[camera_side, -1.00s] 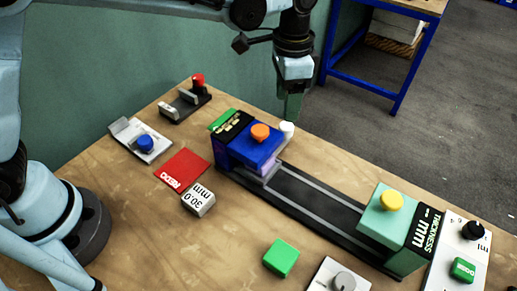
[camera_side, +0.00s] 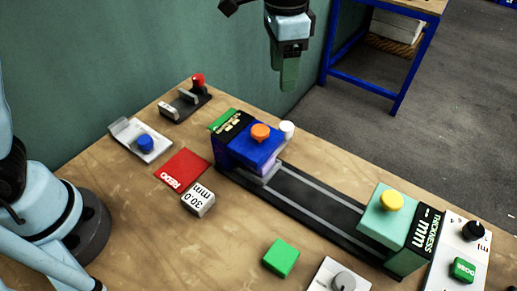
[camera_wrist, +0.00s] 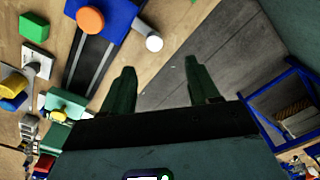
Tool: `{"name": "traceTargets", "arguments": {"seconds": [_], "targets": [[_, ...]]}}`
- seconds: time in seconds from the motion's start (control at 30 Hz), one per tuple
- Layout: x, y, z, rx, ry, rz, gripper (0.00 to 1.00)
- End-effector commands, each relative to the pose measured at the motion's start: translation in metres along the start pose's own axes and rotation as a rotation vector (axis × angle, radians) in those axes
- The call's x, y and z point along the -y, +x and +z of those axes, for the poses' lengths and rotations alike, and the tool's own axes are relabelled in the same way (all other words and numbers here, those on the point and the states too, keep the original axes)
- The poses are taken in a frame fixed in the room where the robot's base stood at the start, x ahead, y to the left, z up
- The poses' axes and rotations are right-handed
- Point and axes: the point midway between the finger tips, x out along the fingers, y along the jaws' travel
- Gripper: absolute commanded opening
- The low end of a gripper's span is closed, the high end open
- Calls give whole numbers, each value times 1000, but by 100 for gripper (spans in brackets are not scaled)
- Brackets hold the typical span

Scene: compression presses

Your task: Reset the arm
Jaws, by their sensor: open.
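My gripper (camera_side: 289,78) hangs in the air above and behind the blue press block, near the table's back edge. In the wrist view my gripper (camera_wrist: 160,85) shows two dark green fingers spread apart with nothing between them. The blue press block (camera_side: 250,146) with its orange knob (camera_side: 260,132) and a white knob (camera_side: 287,129) sits at the left end of the dark rail (camera_side: 310,200). The orange knob also shows in the wrist view (camera_wrist: 90,20), as does the white knob (camera_wrist: 154,42). Both are apart from the fingers.
A mint block (camera_side: 385,220) with a yellow knob stands at the rail's right end. A red REDO plate (camera_side: 181,169), a 30.0 mm block (camera_side: 198,199), a green block (camera_side: 281,258) and a blue-button unit (camera_side: 143,142) lie on the table. A blue-legged bench (camera_side: 385,60) stands behind.

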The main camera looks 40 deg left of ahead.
Motion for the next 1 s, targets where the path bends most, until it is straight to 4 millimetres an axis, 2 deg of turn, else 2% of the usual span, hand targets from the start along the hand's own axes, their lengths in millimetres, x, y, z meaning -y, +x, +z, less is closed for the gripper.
{"name": "traceTargets", "arguments": {"seconds": [0.2, 0.43, 0.57, 0.8, 1.0], "targets": [[25, -17, 51, -117, -162, -44, 60], [40, -20, 111, -257, -346, -99, 60], [45, -15, 145, -335, -447, -132, 60], [46, 8, 200, -474, -619, -191, 60], [46, 24, 224, -546, -701, -223, 60]]}}
